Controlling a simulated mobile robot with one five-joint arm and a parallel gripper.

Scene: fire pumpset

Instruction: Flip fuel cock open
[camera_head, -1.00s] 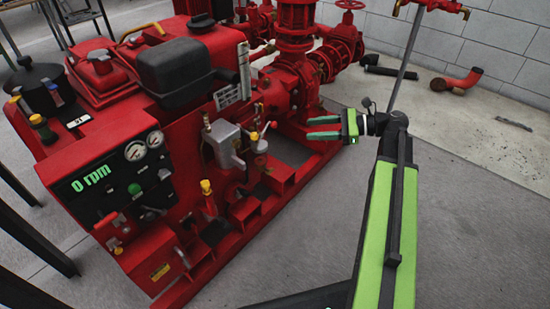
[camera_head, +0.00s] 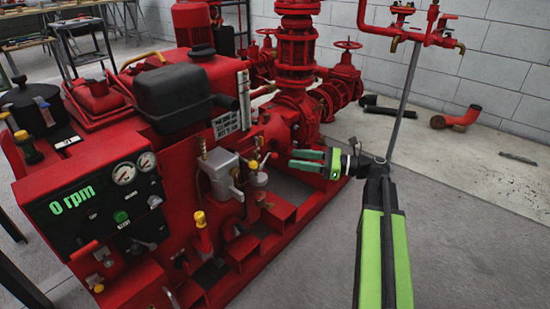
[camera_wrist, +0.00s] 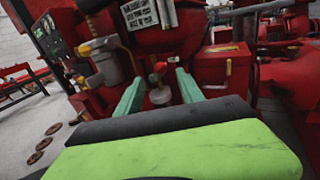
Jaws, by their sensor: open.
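My gripper (camera_head: 293,159) is open and empty, its two green fingers pointing left toward the red engine. A small pale bowl-shaped fitting (camera_head: 259,180) with a yellow knob (camera_head: 254,165) sits on the engine side, left of my fingertips in the head view. It looks like the fuel cock, but I cannot be sure. In the wrist view, my gripper (camera_wrist: 160,74) has its fingers spread, and a red knob (camera_wrist: 160,67) above a pale bowl (camera_wrist: 160,95) shows between them, farther off. No contact is visible. The cock's lever position is too small to tell.
A grey metal filter housing (camera_head: 222,172) stands left of the fitting. A yellow-capped red post (camera_head: 201,222) is lower left. The control panel (camera_head: 95,200) reads 0 rpm. Red pump pipework (camera_head: 297,60) rises behind.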

